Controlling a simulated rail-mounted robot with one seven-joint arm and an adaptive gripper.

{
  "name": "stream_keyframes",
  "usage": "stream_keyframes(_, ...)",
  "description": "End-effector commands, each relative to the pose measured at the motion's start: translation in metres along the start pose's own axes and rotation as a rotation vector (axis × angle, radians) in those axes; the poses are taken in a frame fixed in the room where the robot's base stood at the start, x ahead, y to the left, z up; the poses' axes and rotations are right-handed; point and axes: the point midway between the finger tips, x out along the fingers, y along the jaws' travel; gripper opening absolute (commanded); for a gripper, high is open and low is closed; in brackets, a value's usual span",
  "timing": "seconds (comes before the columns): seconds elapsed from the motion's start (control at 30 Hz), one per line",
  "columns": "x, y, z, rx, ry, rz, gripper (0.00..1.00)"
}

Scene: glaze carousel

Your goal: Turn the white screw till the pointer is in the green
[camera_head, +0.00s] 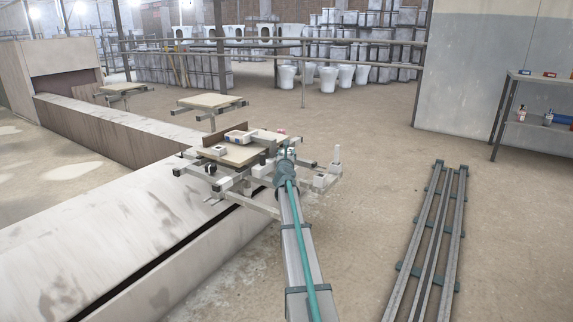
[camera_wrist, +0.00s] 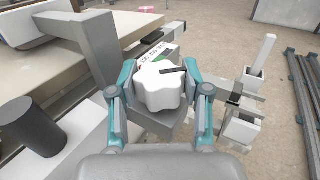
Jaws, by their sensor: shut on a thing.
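The white screw (camera_wrist: 157,90) is a lobed knob in the middle of the wrist view. My gripper (camera_wrist: 160,74) has its teal-backed fingers on both sides of the screw and is shut on it. A dark pointer (camera_wrist: 174,70) reaches right across the screw's top edge. Behind it is a pale scale strip (camera_wrist: 152,57) with small marks and a green patch (camera_wrist: 168,50). I cannot tell clearly where the pointer reads on the scale. In the head view my gripper (camera_head: 284,158) is at the carousel's near right side; the screw is hidden there.
A board-topped carousel stand (camera_head: 232,154) carries small boxes and an upright plate. In the wrist view a grey post (camera_wrist: 93,58) and dark cylinder (camera_wrist: 31,138) stand left, and a white upright block (camera_wrist: 260,60) right. Floor rails (camera_head: 430,240) lie to the right.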

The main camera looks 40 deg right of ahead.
Motion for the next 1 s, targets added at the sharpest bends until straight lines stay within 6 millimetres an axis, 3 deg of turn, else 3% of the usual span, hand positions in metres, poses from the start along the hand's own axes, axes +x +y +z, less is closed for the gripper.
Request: stream_keyframes(1.0,-0.0012,0.0003,0.0006,0.004,-0.007,-0.485,0.13)
